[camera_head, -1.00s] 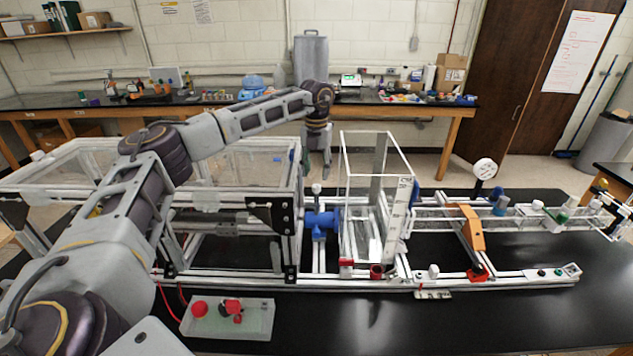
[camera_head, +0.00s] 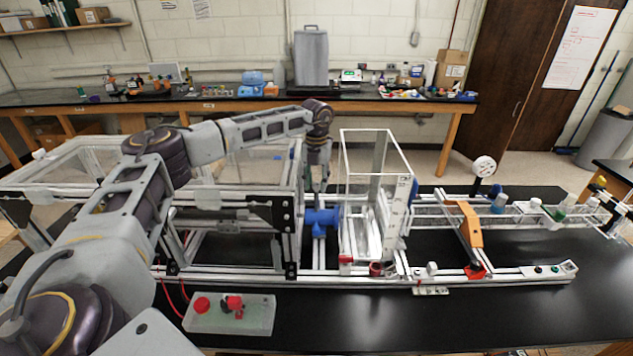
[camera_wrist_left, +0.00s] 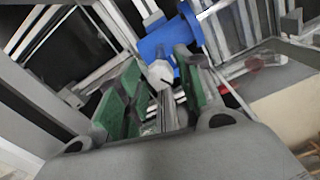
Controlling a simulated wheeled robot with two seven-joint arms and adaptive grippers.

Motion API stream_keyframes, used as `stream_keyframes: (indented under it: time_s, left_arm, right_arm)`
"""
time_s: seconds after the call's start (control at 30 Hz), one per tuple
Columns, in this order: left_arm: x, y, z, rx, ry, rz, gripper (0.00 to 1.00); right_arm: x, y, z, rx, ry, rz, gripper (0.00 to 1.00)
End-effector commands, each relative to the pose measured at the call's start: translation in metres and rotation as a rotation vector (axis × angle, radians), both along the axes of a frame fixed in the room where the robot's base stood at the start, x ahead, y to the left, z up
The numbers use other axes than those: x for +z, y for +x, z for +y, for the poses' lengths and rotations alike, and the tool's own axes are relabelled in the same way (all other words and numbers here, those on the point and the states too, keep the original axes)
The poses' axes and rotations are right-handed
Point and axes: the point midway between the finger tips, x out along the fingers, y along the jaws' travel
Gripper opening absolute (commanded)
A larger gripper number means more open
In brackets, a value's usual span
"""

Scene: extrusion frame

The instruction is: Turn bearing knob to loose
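The bearing knob (camera_wrist_left: 160,72) is a small white knob on a blue fitting (camera_wrist_left: 166,42) in the left wrist view. In the head view the blue fitting (camera_head: 322,219) stands on the aluminium frame left of the clear tank, and my gripper hides the knob. My left gripper (camera_head: 321,186) points down just above the fitting. In the left wrist view its green-padded fingers (camera_wrist_left: 158,88) are apart, with the knob between or just beyond their tips; contact cannot be told. My right gripper is not in view.
A clear upright tank (camera_head: 366,190) stands close right of the gripper. A framed clear box (camera_head: 232,172) is close on the left. A control box with red buttons (camera_head: 232,317) lies in front. The black table front is clear at centre right.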

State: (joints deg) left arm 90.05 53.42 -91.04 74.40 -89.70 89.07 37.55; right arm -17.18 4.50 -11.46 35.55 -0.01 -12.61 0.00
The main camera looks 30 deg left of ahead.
Motion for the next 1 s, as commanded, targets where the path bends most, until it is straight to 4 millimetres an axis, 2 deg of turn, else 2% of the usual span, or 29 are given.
stream_keyframes:
  time_s: [0.03, 0.23, 0.63, 1.0]
  left_arm:
    - [0.0002, 0.0000, 0.0000, 0.000, 0.000, 0.000, 0.25]
    - [0.0004, 0.0002, 0.0002, 0.000, 0.000, 0.000, 0.00]
    - [0.0004, 0.0004, 0.0001, 0.042, -0.001, -0.001, 0.00]
    - [0.0002, 0.0005, -0.0002, 0.229, -0.001, -0.001, 0.00]
  right_arm:
    - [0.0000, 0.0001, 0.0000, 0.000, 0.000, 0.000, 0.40]
    - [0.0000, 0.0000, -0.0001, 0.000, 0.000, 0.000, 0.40]
    - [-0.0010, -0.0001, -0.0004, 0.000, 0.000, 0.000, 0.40]
    - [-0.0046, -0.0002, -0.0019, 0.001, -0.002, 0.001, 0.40]
